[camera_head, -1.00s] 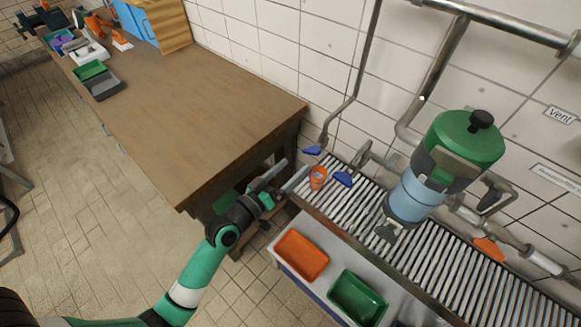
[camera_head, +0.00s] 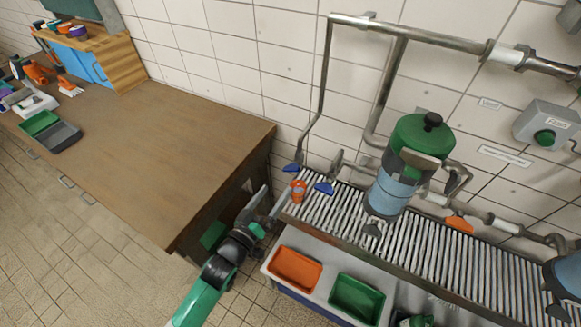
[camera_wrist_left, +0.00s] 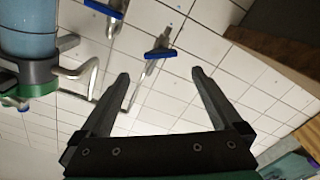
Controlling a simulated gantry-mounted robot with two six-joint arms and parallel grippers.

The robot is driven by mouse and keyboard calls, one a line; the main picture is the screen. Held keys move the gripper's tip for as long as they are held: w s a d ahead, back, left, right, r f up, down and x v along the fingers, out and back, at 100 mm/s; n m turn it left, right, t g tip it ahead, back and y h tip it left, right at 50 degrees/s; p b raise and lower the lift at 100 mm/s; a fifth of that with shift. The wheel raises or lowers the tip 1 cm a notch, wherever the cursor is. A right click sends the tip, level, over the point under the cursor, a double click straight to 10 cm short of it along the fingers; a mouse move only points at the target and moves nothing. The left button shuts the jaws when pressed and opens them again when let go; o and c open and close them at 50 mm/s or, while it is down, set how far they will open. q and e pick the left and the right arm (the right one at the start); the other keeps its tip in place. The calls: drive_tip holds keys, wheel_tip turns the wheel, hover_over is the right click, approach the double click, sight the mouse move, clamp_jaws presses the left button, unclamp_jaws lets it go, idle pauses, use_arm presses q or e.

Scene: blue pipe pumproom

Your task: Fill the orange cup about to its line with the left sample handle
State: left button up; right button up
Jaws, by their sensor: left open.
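The orange cup (camera_head: 298,191) stands on the slatted metal grate near its left end; its fill level is too small to read. Two blue handles sit on pipes by the cup: the left sample handle (camera_head: 292,168) behind it and another blue handle (camera_head: 324,188) to its right. My left gripper (camera_head: 274,193) is open and empty, just left of the cup in the head view. In the left wrist view, the left handle (camera_wrist_left: 160,54) shows ahead of the spread fingers (camera_wrist_left: 160,74), and the other handle (camera_wrist_left: 104,8) at the top edge.
A blue tank with a green lid (camera_head: 420,135) stands over the grate. Orange (camera_head: 296,269) and green (camera_head: 357,298) trays lie in front. A wooden table (camera_head: 170,150) is at the left, its corner close to my left arm. Pipes run along the tiled wall.

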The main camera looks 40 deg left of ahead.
sight(290, 171)
use_arm(q)
drive_tip(key=b+x, duration=0.2)
drive_tip(key=x, duration=0.8)
drive_tip(key=shift+w, duration=0.2)
drive_tip(key=c, duration=1.3)
drive_tip(key=shift+m, duration=0.4)
drive_tip(key=m, duration=0.2)
drive_tip(key=shift+m+p, duration=0.6)
drive_tip(key=shift+m, duration=1.1)
